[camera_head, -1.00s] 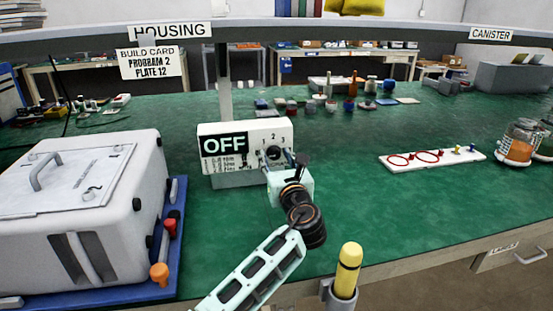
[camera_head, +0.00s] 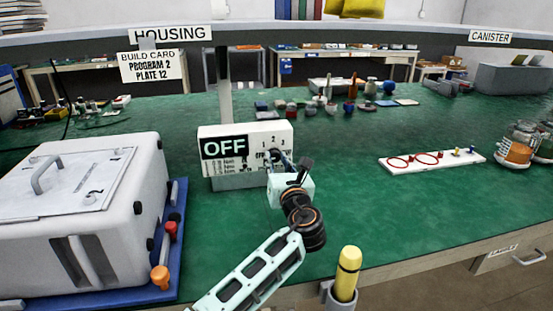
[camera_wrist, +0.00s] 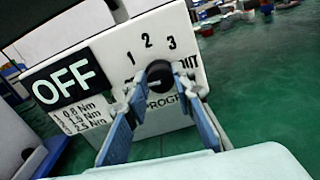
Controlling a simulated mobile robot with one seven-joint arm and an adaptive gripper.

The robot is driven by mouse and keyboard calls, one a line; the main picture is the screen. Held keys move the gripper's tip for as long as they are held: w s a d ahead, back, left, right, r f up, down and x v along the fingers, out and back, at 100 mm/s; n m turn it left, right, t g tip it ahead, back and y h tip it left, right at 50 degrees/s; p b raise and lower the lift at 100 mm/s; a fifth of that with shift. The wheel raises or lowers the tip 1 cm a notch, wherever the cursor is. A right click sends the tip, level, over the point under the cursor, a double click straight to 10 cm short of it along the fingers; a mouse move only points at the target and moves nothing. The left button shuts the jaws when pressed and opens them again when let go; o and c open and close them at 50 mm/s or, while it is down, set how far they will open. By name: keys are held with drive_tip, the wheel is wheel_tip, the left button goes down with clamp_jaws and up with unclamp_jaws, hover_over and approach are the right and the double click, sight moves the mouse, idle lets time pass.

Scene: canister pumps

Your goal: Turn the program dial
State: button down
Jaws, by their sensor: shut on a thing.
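The white control box (camera_head: 233,130) stands upright on the green bench, with a black OFF display on its left and numbers 1, 2, 3 above a dial. The dark round program dial (camera_wrist: 160,76) shows in the wrist view, below those numbers. My gripper (camera_wrist: 160,90) is at the front of the box, its blue fingers on either side of the dial and shut on it. In the head view my gripper (camera_head: 283,165) covers much of the dial. The build card (camera_head: 153,66) reads PROGRAM 2, PLATE 12.
A white housing (camera_head: 85,215) sits on a blue base to the left. A white strip with red rings (camera_head: 430,160) and jars (camera_head: 520,142) are on the right. Small parts (camera_head: 330,105) lie behind the box. The green bench between them is clear.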

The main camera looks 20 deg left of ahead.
drive_tip(key=m+p, duration=0.2)
drive_tip(key=m, duration=0.2)
drive_tip(key=shift+r, duration=0.15)
drive_tip(key=m+p, duration=0.1)
drive_tip(key=m, duration=0.4)
drive_tip(key=shift+d+p, duration=0.1)
drive_tip(key=shift+p, duration=0.25)
drive_tip(key=m, duration=0.4)
drive_tip(key=shift+p, duration=0.35)
drive_tip(key=shift+f+m, duration=0.25)
drive_tip(key=shift+m, duration=1.55)
drive_tip(key=c, duration=1.6)
unclamp_jaws()
